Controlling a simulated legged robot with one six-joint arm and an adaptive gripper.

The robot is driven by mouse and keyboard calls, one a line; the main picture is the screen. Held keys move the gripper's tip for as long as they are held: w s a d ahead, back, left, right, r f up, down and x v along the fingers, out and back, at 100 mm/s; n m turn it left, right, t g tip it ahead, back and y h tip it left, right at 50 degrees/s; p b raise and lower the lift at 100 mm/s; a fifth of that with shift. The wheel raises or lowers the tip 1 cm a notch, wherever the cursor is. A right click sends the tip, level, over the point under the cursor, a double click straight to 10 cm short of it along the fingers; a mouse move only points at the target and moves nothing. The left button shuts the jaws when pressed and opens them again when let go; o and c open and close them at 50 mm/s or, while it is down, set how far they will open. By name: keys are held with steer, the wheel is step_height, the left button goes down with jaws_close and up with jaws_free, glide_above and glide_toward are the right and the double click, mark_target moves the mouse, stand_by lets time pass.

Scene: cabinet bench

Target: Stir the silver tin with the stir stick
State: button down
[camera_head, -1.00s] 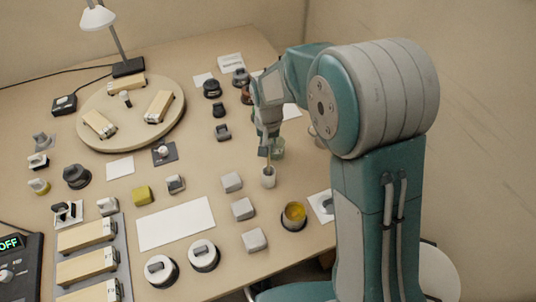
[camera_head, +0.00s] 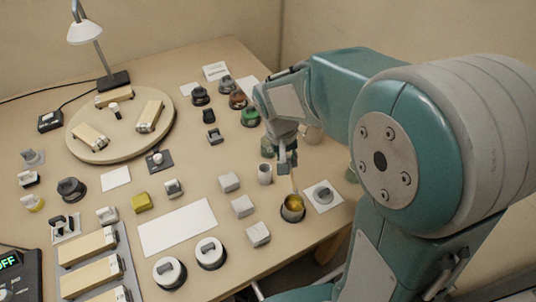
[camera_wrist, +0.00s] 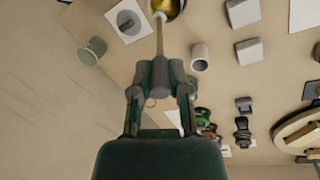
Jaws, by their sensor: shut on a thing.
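The silver tin (camera_head: 292,213) stands near the front right edge of the bench, with yellow content inside. It also shows at the top of the wrist view (camera_wrist: 176,15), partly cut off. My gripper (camera_head: 288,168) is shut on the stir stick (camera_wrist: 160,42), a thin tan stick that points down toward the tin. The stick's lower end overlaps the tin's opening in both views. I cannot tell how deep it reaches. A small pale cup (camera_head: 264,174) stands just left of my gripper and looks empty.
A white card with a grey knob (camera_head: 323,195) lies right of the tin. Pale blocks (camera_head: 242,206) stand to its left. A green-tinted cup (camera_wrist: 92,51) is nearby. The bench's front edge is close to the tin. A white sheet (camera_head: 178,227) lies further left.

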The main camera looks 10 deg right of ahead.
steer(key=a+x, duration=0.1)
steer(key=x, duration=1)
steer(key=shift+w, duration=0.3)
stand_by(0.5)
steer(key=shift+a+f, duration=0.1)
steer(key=shift+a, duration=0.25)
steer(key=shift+w, duration=0.1)
